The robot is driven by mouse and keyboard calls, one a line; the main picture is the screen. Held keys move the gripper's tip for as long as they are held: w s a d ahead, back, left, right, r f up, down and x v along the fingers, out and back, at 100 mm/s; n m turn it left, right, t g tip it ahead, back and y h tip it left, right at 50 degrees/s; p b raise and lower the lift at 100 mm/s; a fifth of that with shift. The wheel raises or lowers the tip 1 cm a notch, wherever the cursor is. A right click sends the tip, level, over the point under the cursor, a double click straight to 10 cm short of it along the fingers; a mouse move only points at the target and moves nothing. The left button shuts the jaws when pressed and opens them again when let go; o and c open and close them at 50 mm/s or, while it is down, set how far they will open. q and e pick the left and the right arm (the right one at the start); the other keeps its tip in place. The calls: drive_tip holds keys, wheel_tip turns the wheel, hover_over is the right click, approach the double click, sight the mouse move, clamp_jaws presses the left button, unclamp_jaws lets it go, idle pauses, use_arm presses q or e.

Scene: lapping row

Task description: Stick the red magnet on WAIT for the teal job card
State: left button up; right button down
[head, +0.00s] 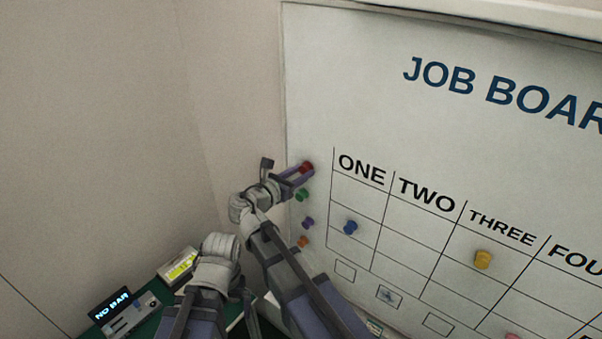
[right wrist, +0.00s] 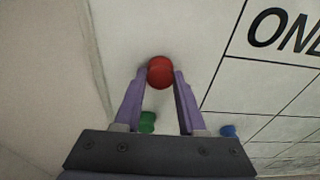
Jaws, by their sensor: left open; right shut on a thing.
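The red magnet (head: 306,167) is at the upper end of a column of magnets along the left edge of the white job board (head: 350,75). My right gripper (head: 300,173) is shut on it. In the right wrist view the round red magnet (right wrist: 161,72) sits between the two purple fingertips (right wrist: 160,76). I cannot tell whether it touches the board. My left gripper (head: 243,294) is low, left of my right forearm, open and away from the board; its fingers are hard to make out. I cannot make out the word WAIT or a teal job card.
Green (head: 301,195), purple (head: 308,223) and orange (head: 303,241) magnets sit below the red one. A blue magnet (head: 350,227) is under ONE, a yellow one (head: 483,259) under THREE. Devices, one a dark display (head: 110,305), stand on a green surface at lower left.

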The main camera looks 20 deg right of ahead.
drive_tip(key=shift+a, duration=0.15)
drive_tip(key=shift+s+a, duration=0.45)
drive_tip(key=shift+a, duration=0.05)
drive_tip(key=shift+a, duration=0.1)
